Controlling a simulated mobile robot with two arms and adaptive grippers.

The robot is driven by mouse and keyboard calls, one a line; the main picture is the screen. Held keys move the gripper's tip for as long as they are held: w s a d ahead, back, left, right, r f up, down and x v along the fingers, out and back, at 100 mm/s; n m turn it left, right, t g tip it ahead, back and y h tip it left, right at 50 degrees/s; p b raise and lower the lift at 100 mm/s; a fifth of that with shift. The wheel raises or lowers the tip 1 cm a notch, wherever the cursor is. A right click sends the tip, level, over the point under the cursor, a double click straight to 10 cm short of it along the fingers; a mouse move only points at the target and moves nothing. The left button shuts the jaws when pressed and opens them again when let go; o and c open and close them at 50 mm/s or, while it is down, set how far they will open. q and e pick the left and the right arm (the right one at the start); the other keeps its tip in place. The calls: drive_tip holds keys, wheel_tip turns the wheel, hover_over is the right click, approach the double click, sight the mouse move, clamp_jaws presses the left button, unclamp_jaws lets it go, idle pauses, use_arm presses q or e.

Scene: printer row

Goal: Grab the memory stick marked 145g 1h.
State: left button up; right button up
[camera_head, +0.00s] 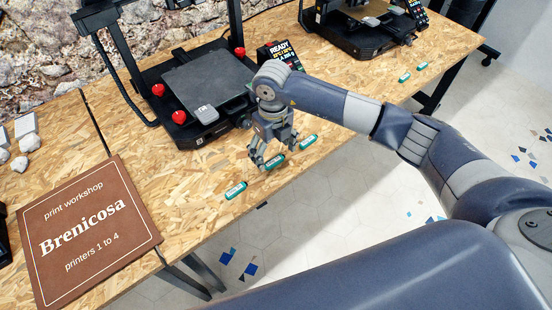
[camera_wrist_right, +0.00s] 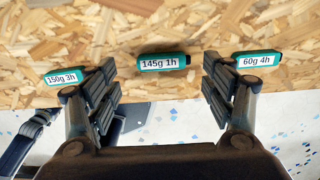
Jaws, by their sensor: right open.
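The memory stick marked 145g 1h (camera_wrist_right: 163,63) is green with a white label and a dark end. It lies on the wooden table near its front edge, and in the head view it is the middle stick (camera_head: 275,161) of a row of three. My right gripper (camera_head: 266,156) is over it, pointing down. In the right wrist view the open fingers (camera_wrist_right: 159,68) stand apart on either side of the stick, with nothing between them touching it. My left gripper is not in view.
Sticks marked 150g 3h (camera_wrist_right: 65,77) and 60g 4h (camera_wrist_right: 258,60) lie close outside the fingers. A printer (camera_head: 205,85) with red knobs stands behind, and a brown sign (camera_head: 90,262) lies left. Two more sticks (camera_head: 405,77) lie by the far printer (camera_head: 360,35).

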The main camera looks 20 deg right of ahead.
sight(274, 161)
wheel_tip(274, 161, down, 3)
drive_tip(key=shift+f, duration=0.2)
drive_tip(key=shift+c, duration=0.2)
drive_tip(key=c, duration=0.8)
drive_tip(key=shift+r, duration=0.1)
